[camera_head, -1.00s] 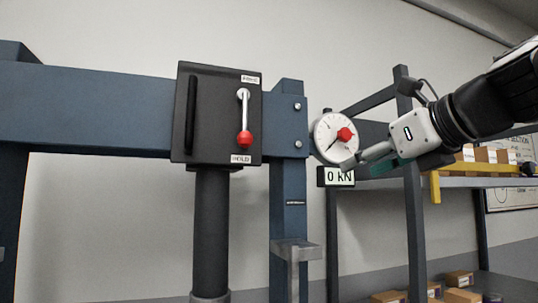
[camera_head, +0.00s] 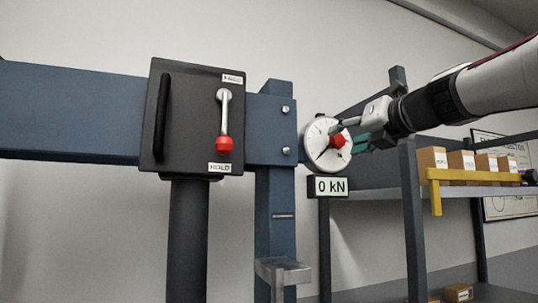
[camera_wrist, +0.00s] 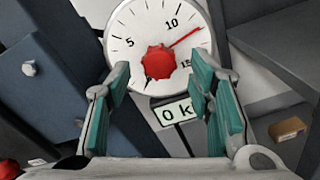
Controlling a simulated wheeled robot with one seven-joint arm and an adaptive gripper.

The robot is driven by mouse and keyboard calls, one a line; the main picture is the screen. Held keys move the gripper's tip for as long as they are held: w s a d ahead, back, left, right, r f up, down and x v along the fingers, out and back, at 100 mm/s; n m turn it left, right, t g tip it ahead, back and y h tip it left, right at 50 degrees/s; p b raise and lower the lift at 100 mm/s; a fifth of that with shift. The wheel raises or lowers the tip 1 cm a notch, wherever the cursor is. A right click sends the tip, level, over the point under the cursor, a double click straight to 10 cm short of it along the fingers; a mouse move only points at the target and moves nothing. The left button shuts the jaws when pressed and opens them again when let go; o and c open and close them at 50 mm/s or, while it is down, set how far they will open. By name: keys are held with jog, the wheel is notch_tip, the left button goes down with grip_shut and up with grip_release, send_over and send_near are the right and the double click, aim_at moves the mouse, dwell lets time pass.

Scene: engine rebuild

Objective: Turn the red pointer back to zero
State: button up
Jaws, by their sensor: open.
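The white round gauge (camera_head: 318,157) is mounted beside the blue post in the head view. Its red knob (camera_head: 338,141) sits at the middle of the dial. In the wrist view the dial (camera_wrist: 133,22) reads 5, 10 and 15, and the red pointer (camera_wrist: 186,36) slants to the upper right, between 10 and 15. The red knob (camera_wrist: 158,62) lies between and just beyond my fingertips. My gripper (camera_head: 353,134) is open, with its teal-padded fingers (camera_wrist: 160,80) on either side of the knob. I cannot tell whether either finger touches it.
A 0 kN display (camera_head: 330,187) hangs below the gauge. A black box (camera_head: 190,125) with a red-tipped lever (camera_head: 224,140) stands to the left. The blue post (camera_head: 275,190) is close beside the dial. A shelf with cardboard boxes (camera_head: 462,160) is at the right.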

aim_at(340, 140)
jog(key=shift+x, duration=1.9)
jog(key=shift+c, duration=0.6)
grip_shut()
